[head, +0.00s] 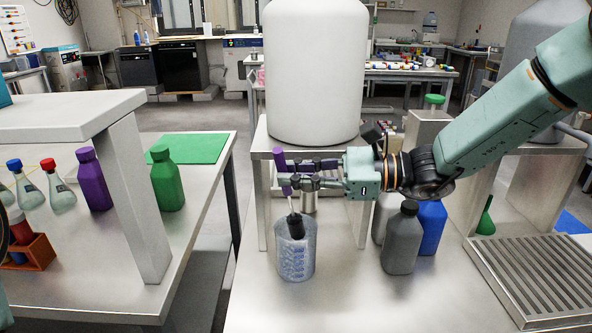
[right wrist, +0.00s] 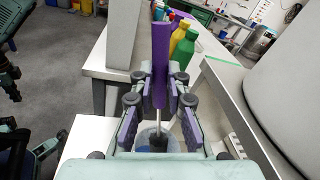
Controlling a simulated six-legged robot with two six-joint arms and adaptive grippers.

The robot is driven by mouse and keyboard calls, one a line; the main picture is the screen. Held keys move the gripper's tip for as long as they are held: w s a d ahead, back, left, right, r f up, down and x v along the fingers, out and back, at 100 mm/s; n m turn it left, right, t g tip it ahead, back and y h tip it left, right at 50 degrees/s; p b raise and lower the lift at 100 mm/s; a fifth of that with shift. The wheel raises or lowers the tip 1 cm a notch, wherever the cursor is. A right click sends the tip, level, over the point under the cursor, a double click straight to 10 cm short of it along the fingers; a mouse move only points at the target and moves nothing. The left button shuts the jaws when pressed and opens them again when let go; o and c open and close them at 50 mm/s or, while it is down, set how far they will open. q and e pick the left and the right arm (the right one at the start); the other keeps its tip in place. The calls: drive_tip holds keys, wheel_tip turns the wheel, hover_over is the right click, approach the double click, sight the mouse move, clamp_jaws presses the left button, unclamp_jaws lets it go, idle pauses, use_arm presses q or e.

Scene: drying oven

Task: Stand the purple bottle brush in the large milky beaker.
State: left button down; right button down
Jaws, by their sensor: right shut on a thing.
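The purple bottle brush (head: 282,173) has a purple handle, a thin metal stem and a dark bristle head. My right gripper (head: 299,174) is shut on its handle, and the right wrist view also shows the handle (right wrist: 160,70) between the fingers. The brush hangs bristles down, slightly tilted. The large milky beaker (head: 296,262), translucent with blue markings, stands upright on the bench below the gripper. The bristle head overlaps the beaker's mouth and seems to be just inside its upper part. In the right wrist view, the beaker (right wrist: 146,130) is partly hidden.
A large white tank (head: 316,75) on a metal stand rises behind the beaker. A grey bottle (head: 401,240) and a blue bottle (head: 432,225) stand to the right, near a slatted metal tray (head: 530,270). The bench in front of the beaker is clear.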

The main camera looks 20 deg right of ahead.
wheel_tip(320, 180, down, 7)
drive_tip(key=b, duration=0.4)
drive_tip(key=shift+r+b, duration=0.2)
drive_tip(key=shift+b, duration=0.2)
drive_tip(key=c, duration=1.3)
unclamp_jaws()
drive_tip(key=shift+o, duration=0.2)
drive_tip(key=v, duration=1.2)
